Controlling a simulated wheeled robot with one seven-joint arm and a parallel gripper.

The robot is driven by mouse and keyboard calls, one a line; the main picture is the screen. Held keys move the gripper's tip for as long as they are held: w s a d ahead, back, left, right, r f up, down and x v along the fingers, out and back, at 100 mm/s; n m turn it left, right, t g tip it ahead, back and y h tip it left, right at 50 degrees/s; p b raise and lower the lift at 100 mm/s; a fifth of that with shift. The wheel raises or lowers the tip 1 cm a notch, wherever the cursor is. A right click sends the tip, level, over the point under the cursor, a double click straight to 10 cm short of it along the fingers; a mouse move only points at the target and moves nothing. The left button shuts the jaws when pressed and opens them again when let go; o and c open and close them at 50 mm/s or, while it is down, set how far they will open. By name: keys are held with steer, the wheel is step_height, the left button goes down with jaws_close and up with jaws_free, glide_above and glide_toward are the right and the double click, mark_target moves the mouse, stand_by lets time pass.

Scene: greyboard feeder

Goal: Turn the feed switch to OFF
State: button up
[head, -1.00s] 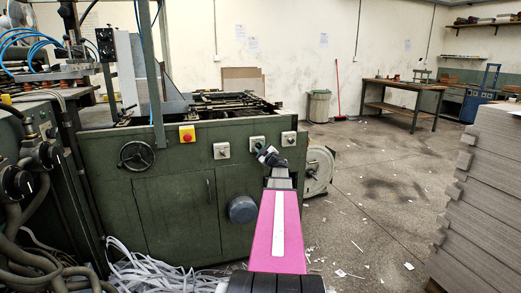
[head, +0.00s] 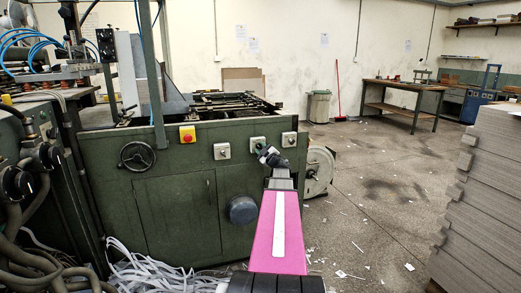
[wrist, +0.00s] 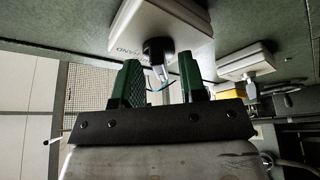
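Three pale switch boxes sit on the green machine front: a left one (head: 221,151), a middle one (head: 257,142) and a right one (head: 289,139). I cannot read from the head view which is the feed switch. My gripper (head: 266,152) is at the middle box. In the wrist view that box (wrist: 185,22) carries lettering that seems to read "HAND" and a black knob (wrist: 157,48). My gripper (wrist: 160,72) is open, its two green fingers apart on either side of the knob. Contact with the knob and its exact setting cannot be told.
A red button on a yellow box (head: 187,134) and a handwheel (head: 137,155) are to the left on the machine. A second switch box (wrist: 248,62) is beside my gripper in the wrist view. Stacked greyboard (head: 485,190) stands at right; the floor between is open.

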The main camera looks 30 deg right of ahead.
steer(key=v, duration=1)
